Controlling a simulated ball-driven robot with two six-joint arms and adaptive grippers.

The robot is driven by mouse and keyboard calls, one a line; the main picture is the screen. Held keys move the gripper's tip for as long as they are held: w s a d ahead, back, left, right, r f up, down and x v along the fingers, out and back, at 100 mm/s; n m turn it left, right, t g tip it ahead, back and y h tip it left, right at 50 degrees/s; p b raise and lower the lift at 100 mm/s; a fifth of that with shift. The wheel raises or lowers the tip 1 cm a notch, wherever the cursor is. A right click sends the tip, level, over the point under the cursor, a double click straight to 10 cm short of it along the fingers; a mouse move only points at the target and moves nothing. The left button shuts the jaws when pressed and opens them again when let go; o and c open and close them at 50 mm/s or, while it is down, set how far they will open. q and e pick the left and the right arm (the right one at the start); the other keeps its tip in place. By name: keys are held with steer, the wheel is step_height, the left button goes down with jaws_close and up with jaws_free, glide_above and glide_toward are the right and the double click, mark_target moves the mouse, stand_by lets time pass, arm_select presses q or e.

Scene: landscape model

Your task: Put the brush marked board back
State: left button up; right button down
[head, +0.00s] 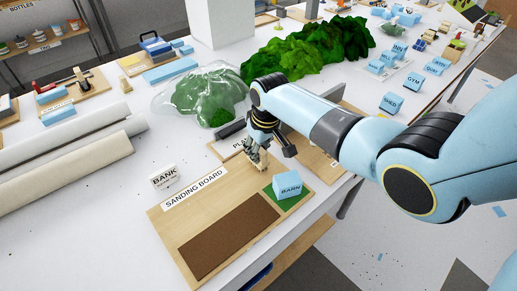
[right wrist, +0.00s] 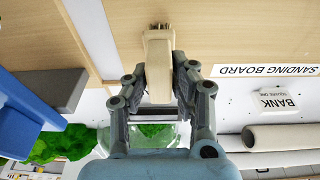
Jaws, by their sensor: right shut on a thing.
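In the head view the brush is small and mostly hidden by the fingers. I cannot tell whether it touches the wood below. The sanding board carries a brown sheet (head: 230,238) and a green square with a blue BARN block (head: 287,184). My left gripper is not in view.
A white BANK block (head: 163,178) stands beside the sanding board. A dark grey bar (right wrist: 58,88) lies near the gripper. A clear-covered green mound (head: 201,94) and green foliage (head: 310,48) stand behind. White rolls (head: 65,155) lie left. Blue blocks (head: 391,103) stand right.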

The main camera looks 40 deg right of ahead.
steer(key=c, duration=1.1)
jaws_free()
steer(key=shift+o, duration=0.3)
